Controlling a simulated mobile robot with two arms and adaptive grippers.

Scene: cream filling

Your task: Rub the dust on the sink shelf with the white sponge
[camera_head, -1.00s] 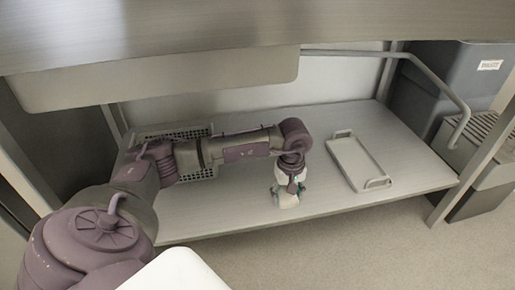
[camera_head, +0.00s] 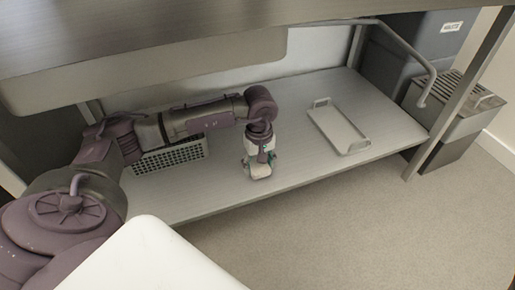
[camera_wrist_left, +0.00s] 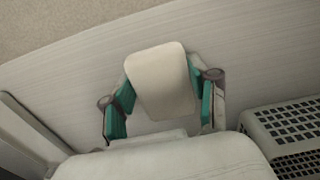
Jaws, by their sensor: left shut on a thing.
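My left gripper (camera_head: 259,168) points down at the middle of the sink shelf (camera_head: 210,195), near its front edge. In the left wrist view my left gripper (camera_wrist_left: 163,98) is shut on the white sponge (camera_wrist_left: 160,75), with one green-padded finger on each side of it. In the head view the sponge is mostly hidden by the gripper. The sponge is at or just above the shelf surface; I cannot tell if it touches. No dust can be made out on the shelf. My right gripper is not in view.
A grey tray with handles (camera_head: 338,126) lies on the shelf to the right. A perforated basket (camera_head: 172,158) stands at the back left, behind my arm; it also shows in the left wrist view (camera_wrist_left: 290,135). Grey bins (camera_head: 455,115) stand at the right. The sink basin (camera_head: 150,75) hangs above.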

